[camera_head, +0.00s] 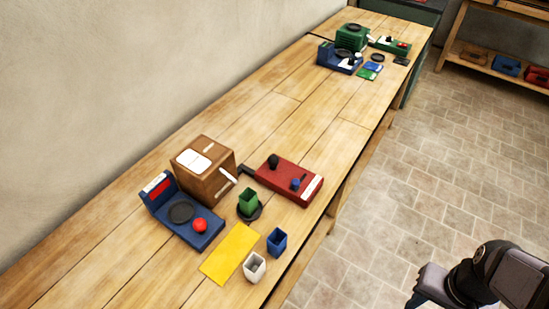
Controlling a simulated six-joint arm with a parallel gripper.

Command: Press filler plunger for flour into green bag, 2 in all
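A brown box (204,171) with a white panel on top stands on the long wooden bench; it looks like the filler. A short white rod (228,174) sticks out of its right side; I cannot tell whether this is the plunger or a spout. The green bag (247,203), a small open-topped square container, stands upright on a dark round plate (258,211) in front of the box. Its contents are too small to tell. My arm shows at the lower right, over the floor and apart from the bench; its fingertips are not seen.
A blue scale (202,230) with a red button stands left of the green bag. A red unit (290,178) with dark knobs lies behind right. A yellow mat (229,253), a white bag (254,267) and a blue bag (277,241) are near the front edge. Mid-bench is clear.

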